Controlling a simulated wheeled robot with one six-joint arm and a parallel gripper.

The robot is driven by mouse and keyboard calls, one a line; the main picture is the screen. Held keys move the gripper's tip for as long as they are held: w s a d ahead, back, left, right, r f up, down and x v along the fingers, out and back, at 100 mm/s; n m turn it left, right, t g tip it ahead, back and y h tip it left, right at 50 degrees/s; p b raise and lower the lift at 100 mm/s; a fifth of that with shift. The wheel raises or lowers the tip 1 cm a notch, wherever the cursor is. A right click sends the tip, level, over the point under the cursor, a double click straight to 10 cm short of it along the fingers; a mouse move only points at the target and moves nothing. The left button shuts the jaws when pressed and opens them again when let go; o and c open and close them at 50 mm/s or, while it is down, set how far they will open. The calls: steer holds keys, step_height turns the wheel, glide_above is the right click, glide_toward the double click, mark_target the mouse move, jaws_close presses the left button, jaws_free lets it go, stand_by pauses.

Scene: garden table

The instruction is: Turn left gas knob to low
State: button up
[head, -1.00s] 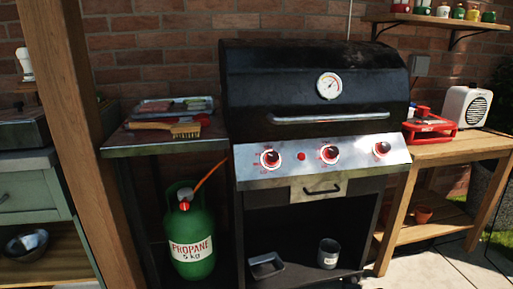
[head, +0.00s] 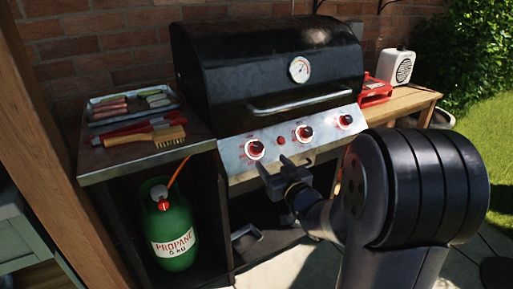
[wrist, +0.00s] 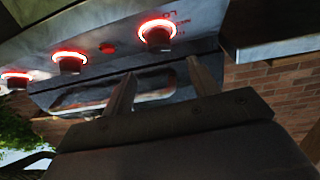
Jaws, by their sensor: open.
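The left gas knob (head: 255,149) is a dark round knob with a red ring on the grill's silver front panel (head: 230,160). In the wrist view the left knob (wrist: 158,40) shows large, its ring glowing red. My gripper (head: 274,172) is just below and in front of it. In the wrist view the two fingers of my gripper (wrist: 160,70) are apart with nothing between them, and the knob is beyond their tips, apart from them. The knob's pointer setting is too small to read.
The middle knob (head: 304,133) and right knob (head: 345,120) sit further right, with a red button (head: 282,140) between left and middle. The lid handle (head: 300,103) runs above. A side shelf (head: 140,158) with a tray and brush is left, over a green propane tank (head: 172,232).

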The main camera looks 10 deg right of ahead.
mark_target(258, 147)
steer(key=x, duration=0.8)
steer(key=shift+w+a, duration=0.1)
steer(key=shift+w, duration=0.3)
steer(key=c, duration=1)
